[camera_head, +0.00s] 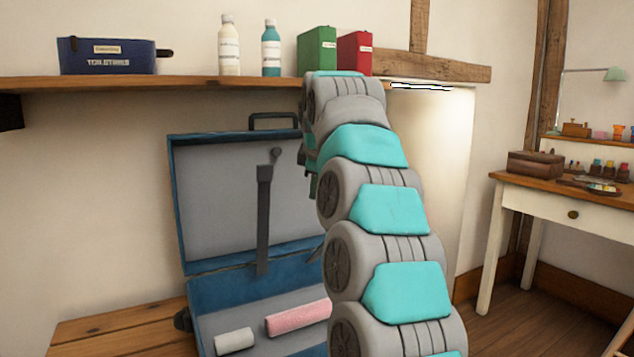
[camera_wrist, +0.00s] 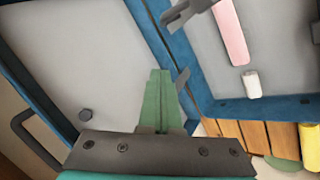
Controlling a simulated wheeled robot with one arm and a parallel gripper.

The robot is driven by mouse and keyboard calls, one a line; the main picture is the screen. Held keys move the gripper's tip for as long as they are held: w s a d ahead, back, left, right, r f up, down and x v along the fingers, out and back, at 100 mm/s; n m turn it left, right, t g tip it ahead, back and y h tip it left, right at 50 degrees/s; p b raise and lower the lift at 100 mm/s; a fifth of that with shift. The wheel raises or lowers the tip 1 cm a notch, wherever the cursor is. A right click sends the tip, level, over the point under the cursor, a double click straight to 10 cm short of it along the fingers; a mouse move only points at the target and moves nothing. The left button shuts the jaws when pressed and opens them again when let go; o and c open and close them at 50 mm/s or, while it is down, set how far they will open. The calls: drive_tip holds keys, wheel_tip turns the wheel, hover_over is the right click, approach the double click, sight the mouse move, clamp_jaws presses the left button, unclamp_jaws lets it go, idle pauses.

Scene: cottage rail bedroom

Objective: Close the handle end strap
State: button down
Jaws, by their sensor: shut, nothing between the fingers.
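The blue suitcase (camera_head: 180,200) stands open on a wooden bench, its lid upright with a grey lining; it also shows in the wrist view (camera_wrist: 140,30). A dark grey strap (camera_head: 264,225) stands upright in front of the lid lining, just below a dark stud (camera_head: 276,154). A dark forked strap piece (camera_wrist: 190,12) shows at the top of the wrist view. I cannot tell which is the handle end strap. My gripper (camera_wrist: 160,75), with green fingers, is shut and empty over the lid lining. In the head view my arm mostly hides it.
A pink roll (camera_head: 298,317) and a white roll (camera_head: 234,342) lie in the suitcase base. The lid's handle (camera_head: 274,119) rises close under a wooden shelf (camera_head: 200,83) with bottles, books and a toiletries box. A table (camera_head: 580,198) stands at right.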

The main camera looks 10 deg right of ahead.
drive_tip(key=w+d+f, duration=0.2)
drive_tip(key=d+f, duration=0.2)
drive_tip(key=f, duration=0.1)
drive_tip(key=shift+b, duration=0.45)
drive_tip(key=shift+f+b, duration=0.2)
drive_tip(key=shift+b, duration=0.1)
drive_tip(key=shift+s+d+f+t+b, duration=0.1)
drive_tip(key=shift+s+f+t+b, duration=0.25)
drive_tip(key=shift+s+b, duration=0.15)
